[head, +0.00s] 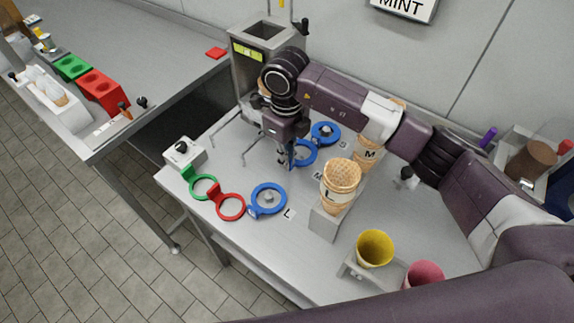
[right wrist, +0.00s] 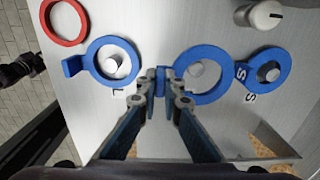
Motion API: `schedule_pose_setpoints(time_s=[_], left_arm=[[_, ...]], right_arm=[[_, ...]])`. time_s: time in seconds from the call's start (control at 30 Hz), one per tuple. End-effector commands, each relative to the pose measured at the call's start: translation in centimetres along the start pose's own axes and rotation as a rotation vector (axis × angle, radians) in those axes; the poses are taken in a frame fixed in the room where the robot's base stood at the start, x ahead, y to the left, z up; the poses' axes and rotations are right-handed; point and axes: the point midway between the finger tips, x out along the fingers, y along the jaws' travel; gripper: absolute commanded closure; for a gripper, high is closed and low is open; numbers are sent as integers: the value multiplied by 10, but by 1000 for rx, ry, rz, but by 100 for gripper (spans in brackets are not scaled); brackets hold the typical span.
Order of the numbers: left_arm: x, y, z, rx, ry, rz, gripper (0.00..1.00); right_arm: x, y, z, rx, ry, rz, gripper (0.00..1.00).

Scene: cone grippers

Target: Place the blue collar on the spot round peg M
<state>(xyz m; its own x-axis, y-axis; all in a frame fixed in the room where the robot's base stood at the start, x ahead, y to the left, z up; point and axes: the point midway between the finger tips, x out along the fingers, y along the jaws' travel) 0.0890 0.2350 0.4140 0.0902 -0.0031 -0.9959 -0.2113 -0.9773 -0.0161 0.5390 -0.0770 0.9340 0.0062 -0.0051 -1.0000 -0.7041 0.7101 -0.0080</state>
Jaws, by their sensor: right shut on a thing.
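My right gripper (head: 286,160) is shut on the tab of a blue collar (head: 314,155), in the middle of the row of collars. In the right wrist view the gripper (right wrist: 162,92) pinches this collar (right wrist: 228,78) by its tab. A metal peg (right wrist: 196,69) shows through its ring, left of and above the ring's centre. I cannot tell how far the collar is above the table. Another blue collar (head: 268,212) surrounds the peg by the L label. A third blue collar (head: 325,142) surrounds the peg by the S label. My left gripper is not in view.
Green (head: 203,197) and red (head: 229,214) collars lie at the table's left. A white box with a black knob (head: 183,153) stands beyond them. A stand (head: 322,222) with waffle cones (head: 341,178) is right of the pegs. A yellow cup (head: 375,248) stands in front.

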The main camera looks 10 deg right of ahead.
Motion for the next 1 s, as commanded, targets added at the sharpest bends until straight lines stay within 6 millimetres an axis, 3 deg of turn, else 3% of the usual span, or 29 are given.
schedule_pose_setpoints(time_s=[0.33, 0.7, 0.73, 0.87, 1.0], left_arm=[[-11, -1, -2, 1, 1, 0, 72], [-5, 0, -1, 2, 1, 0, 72], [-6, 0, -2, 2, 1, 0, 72], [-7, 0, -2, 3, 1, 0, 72], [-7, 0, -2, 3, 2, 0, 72]], right_arm=[[41, 1, -1, 0, 3, 1, 100], [48, 0, 0, -1, 0, -1, 100], [46, 0, 0, -1, 0, -1, 91], [46, 0, 0, -1, 1, 0, 77], [46, 0, 0, -1, 1, 0, 76]])
